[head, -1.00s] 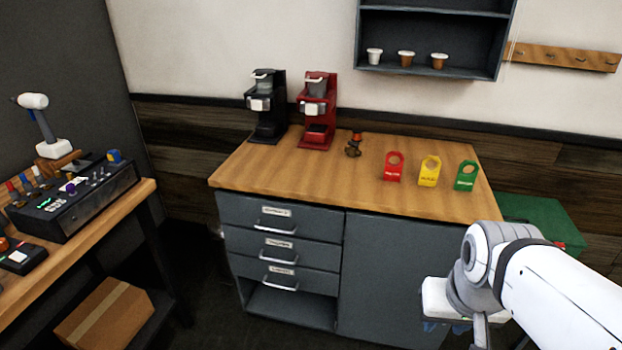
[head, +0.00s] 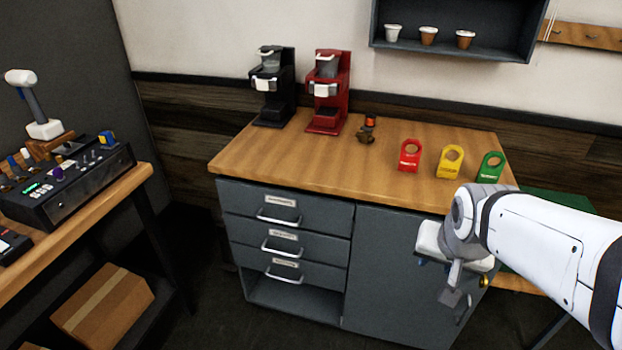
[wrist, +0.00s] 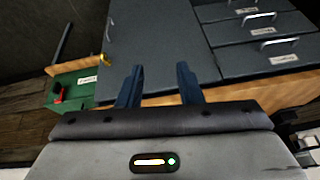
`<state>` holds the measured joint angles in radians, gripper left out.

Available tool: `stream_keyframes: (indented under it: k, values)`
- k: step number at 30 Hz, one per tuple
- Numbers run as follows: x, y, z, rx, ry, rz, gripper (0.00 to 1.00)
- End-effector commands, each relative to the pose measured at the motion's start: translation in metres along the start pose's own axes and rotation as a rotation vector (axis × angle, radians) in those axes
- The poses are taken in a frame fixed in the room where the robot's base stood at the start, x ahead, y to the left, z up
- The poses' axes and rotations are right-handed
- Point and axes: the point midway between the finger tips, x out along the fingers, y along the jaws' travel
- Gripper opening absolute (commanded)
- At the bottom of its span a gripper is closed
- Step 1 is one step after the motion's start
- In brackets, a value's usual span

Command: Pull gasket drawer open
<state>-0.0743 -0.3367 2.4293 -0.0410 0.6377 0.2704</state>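A grey cabinet (head: 393,270) under a wooden counter has three stacked drawers on its left: top (head: 280,206), middle (head: 285,240) and bottom (head: 287,269). All three look closed. Each has a bar handle and a small white label too blurred to read, so I cannot tell which is the gasket drawer. In the wrist view the drawers (wrist: 262,38) show at the upper right. My gripper (wrist: 160,72) has its two blue fingers apart with nothing between them. It is to the right of the drawers, before the cabinet's plain door panel, not touching any handle.
A side bench (head: 95,215) stands at left. A green box (wrist: 75,92) is beyond the cabinet's far side.

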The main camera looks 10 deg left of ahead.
Motion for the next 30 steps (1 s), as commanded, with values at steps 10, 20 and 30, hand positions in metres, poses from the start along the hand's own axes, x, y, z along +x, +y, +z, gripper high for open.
stream_keyframes:
  k: [10, 20, 30]
  values:
    - [0.198, -0.161, -0.095, 0.462, 0.320, -0.415, 0.33]
    - [0.316, -0.324, -0.077, 0.823, 0.204, -0.993, 0.33]
    - [0.338, -0.373, -0.065, 0.921, 0.090, -1.168, 0.33]
